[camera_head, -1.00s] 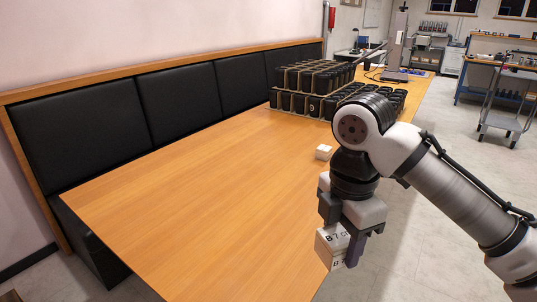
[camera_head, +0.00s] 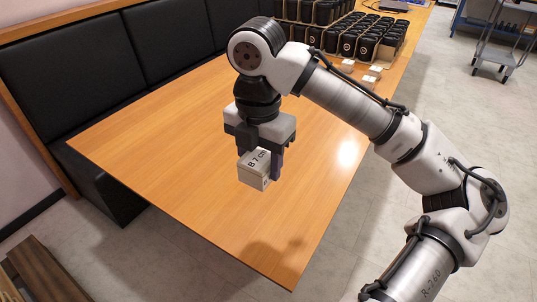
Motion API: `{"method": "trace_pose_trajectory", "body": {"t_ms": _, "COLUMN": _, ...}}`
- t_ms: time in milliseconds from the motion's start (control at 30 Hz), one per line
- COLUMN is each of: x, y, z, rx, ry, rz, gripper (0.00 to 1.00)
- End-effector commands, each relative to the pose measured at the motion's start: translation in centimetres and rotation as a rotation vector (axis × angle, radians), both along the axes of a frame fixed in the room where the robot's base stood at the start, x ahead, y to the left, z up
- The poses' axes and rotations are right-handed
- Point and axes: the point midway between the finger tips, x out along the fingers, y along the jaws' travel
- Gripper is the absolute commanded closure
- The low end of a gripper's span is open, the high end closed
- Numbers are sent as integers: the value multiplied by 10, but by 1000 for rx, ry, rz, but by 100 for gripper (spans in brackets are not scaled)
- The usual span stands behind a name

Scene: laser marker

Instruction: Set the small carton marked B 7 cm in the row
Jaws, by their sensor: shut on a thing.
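The small white carton marked "B 7 cm" (camera_head: 253,172) is held between the fingers of my gripper (camera_head: 262,160). The carton appears to be in the air above the near part of the wooden table (camera_head: 180,150). Several small white pieces (camera_head: 375,71) lie at the table's far right, near the black containers; I cannot read any marking on them. My arm passes close in front of them.
Black containers in cardboard trays (camera_head: 362,45) fill the far end of the table. A black padded bench (camera_head: 90,75) runs along the left side. The near and middle table top is clear. A grey cart (camera_head: 497,45) stands on the floor at far right.

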Motion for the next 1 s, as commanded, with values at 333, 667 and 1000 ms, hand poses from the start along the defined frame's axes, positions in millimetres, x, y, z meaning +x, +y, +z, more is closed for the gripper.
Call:
{"method": "trace_pose_trajectory", "body": {"t_ms": 333, "x": -1, "y": 0, "z": -71, "rx": 5, "ry": 5, "rz": 0, "gripper": 74}}
{"method": "trace_pose_trajectory", "body": {"t_ms": 667, "x": -1, "y": -1, "z": -148, "rx": 0, "ry": 2, "rz": -3, "gripper": 74}}
{"method": "trace_pose_trajectory", "body": {"t_ms": 1000, "x": -1, "y": 0, "z": -186, "rx": 1, "ry": 3, "rz": -3, "gripper": 74}}
